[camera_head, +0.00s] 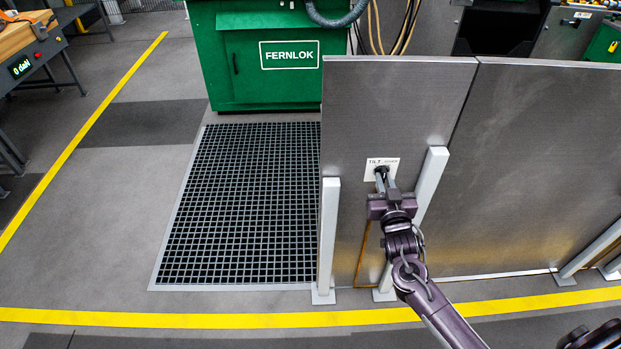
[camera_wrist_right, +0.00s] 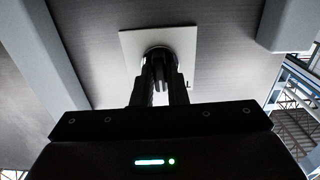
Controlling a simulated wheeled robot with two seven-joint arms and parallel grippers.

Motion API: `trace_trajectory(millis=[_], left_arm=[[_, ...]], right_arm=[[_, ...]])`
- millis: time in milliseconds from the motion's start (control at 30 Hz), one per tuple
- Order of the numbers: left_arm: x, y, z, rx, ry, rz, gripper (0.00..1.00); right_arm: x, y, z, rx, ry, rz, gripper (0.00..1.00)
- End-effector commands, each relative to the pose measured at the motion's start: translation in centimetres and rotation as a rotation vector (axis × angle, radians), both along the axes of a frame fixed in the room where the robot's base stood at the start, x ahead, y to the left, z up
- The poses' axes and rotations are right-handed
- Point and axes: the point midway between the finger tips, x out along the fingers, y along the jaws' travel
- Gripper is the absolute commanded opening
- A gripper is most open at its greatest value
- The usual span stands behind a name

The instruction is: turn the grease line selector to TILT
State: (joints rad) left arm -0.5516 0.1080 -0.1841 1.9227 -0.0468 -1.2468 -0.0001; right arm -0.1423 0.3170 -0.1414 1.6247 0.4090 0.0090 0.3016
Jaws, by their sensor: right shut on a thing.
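The grease line selector (camera_wrist_right: 158,58) is a small dark round knob on a white label plate (camera_head: 382,168) on the grey metal panel. The plate reads "TILT" at its left; the smaller word at its right is too small to read surely. My right gripper (camera_head: 383,184) reaches up to the panel and is shut on the knob, hiding most of it in the head view. In the right wrist view both fingers (camera_wrist_right: 159,82) close around the knob in front of the white plate. Which way the knob points is hard to tell.
White posts (camera_head: 328,235) stand on both sides of the panel (camera_head: 400,95), close to my right gripper. A floor grate (camera_head: 240,205) lies to the left. A green FERNLOK cabinet (camera_head: 265,60) stands behind. A yellow floor line (camera_head: 200,320) runs along the front.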

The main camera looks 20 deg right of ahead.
Motion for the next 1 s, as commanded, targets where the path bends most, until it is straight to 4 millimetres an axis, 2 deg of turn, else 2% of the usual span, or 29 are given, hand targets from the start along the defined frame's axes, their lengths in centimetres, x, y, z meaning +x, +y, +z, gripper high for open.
trace_trajectory(millis=[267,667,1000], left_arm=[[0.0,0.0,0.3,0.000,0.000,0.000,0.36],[0.0,0.0,2.4,0.000,0.000,0.000,0.36],[0.0,0.0,2.3,0.000,0.000,0.000,0.36]], right_arm=[[0.0,0.0,0.0,-0.029,0.009,0.000,0.00],[0.0,0.0,0.0,-0.366,0.091,0.001,0.00],[0.0,0.0,-0.1,-0.388,0.096,0.000,0.00]])
